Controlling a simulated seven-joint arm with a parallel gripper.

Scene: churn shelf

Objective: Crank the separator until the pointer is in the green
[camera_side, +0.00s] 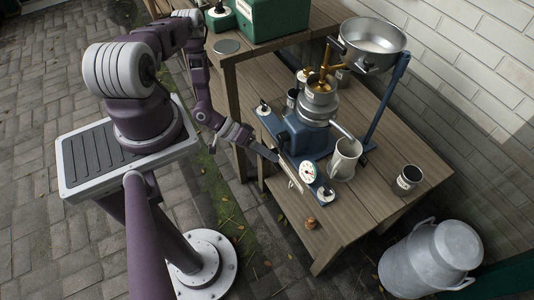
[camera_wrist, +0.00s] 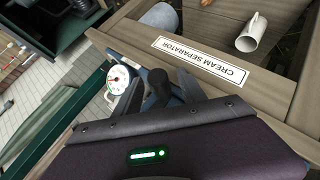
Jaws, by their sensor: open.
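The cream separator stands on the bench in the side view, with a blue base (camera_side: 303,135), a metal bowl (camera_side: 318,107) and brass spouts (camera_side: 322,78). Its white dial gauge (camera_side: 308,171) has a coloured scale and also shows in the wrist view (camera_wrist: 118,80). The pointer's exact reading is too small to tell. A dark crank grip (camera_wrist: 157,78) stands close to the gauge in the wrist view. My gripper (camera_side: 270,154) is open at the bench's front edge, its fingers beside the crank grip. I cannot tell whether they touch it. The crank arm is mostly hidden.
A supply pan (camera_side: 370,45) stands above the separator. A white jug (camera_side: 344,160) is under the spout, and a metal cup (camera_side: 407,180) stands to the right. A milk can (camera_side: 430,258) is on the ground. A green box (camera_side: 270,18) sits on the higher bench.

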